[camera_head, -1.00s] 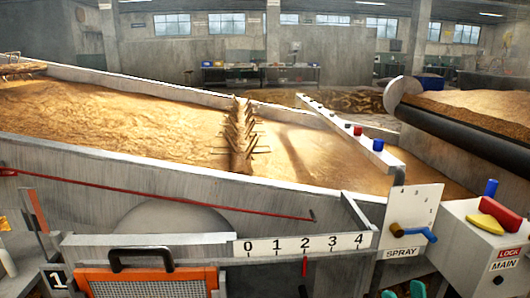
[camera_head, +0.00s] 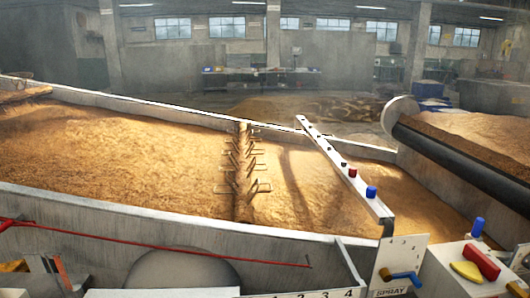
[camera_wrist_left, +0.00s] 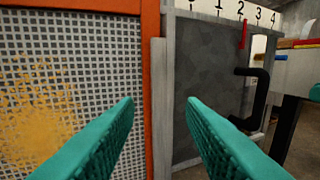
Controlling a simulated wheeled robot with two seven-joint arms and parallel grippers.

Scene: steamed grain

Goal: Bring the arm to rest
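My left gripper (camera_wrist_left: 160,120) shows in the left wrist view as two teal fingers set wide apart with nothing between them. It faces an orange-framed mesh panel (camera_wrist_left: 150,70) on the left and a dark grey panel (camera_wrist_left: 205,75) with a black handle (camera_wrist_left: 260,100) on the right. Neither fingertip visibly grips these. Neither of my arms shows in the head view, and my right gripper is in no view.
A long trough of grain (camera_head: 110,150) with a spiked roller (camera_head: 242,175) fills the head view. A red rod (camera_head: 170,242) runs along its near wall. A spray panel (camera_head: 398,260) and a control box (camera_head: 465,270) stand at the right. A numbered scale (camera_wrist_left: 230,10) tops the grey panel.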

